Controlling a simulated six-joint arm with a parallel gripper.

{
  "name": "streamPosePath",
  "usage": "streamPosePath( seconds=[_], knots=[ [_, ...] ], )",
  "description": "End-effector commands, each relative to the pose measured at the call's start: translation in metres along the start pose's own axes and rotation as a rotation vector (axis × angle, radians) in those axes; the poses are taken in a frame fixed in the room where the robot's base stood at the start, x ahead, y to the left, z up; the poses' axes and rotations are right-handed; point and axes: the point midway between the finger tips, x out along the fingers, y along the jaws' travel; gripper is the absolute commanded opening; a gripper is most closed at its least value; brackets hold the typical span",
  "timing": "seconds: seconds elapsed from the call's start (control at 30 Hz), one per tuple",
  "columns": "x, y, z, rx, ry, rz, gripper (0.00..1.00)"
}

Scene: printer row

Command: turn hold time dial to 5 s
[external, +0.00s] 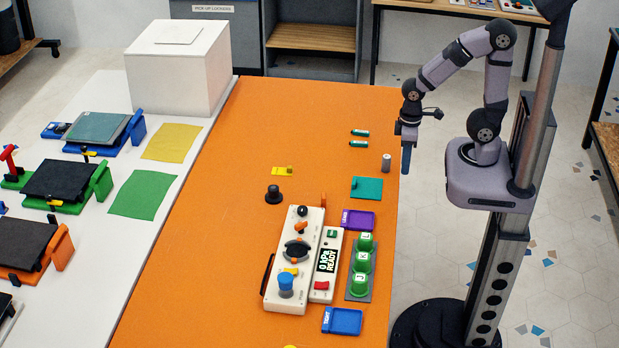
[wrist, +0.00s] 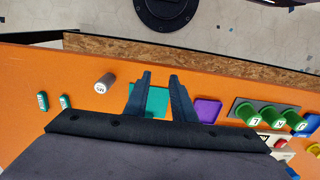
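A white control box (external: 284,299) lies on the orange table. Its top carries a black knob (external: 302,211), an orange piece (external: 300,228), a dark round part with an orange pointer (external: 296,252), a yellow piece (external: 291,270) and a blue knob (external: 286,283). I cannot read any markings, so I cannot tell which is the hold time dial. My gripper (external: 405,168) hangs at the table's right edge, away from the box. In the wrist view its fingers (wrist: 160,77) are apart with nothing between them.
Green cups (external: 360,284) stand on a grey plate right of the box. A purple tray (external: 359,220), blue tray (external: 342,321), teal plate (external: 366,187) and grey cylinder (external: 386,162) lie nearby. A loose black knob (external: 273,194) sits behind the box.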

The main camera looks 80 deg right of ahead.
Motion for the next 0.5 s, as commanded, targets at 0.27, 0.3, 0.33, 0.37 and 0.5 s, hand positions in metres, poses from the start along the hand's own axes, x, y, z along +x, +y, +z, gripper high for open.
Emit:
streamPosePath(
  seconds=[0.27, 0.3, 0.33, 0.37, 0.5],
  knots=[
    [-0.009, -0.016, -0.049, -0.183, 0.016, -0.044, 0.43],
    [-0.011, -0.021, -0.063, -0.236, 0.022, -0.057, 0.43],
    [-0.013, -0.025, -0.074, -0.281, 0.029, -0.067, 0.43],
    [-0.014, -0.030, -0.086, -0.329, 0.036, -0.079, 0.43],
    [-0.019, -0.056, -0.143, -0.578, 0.079, -0.137, 0.43]
  ],
)
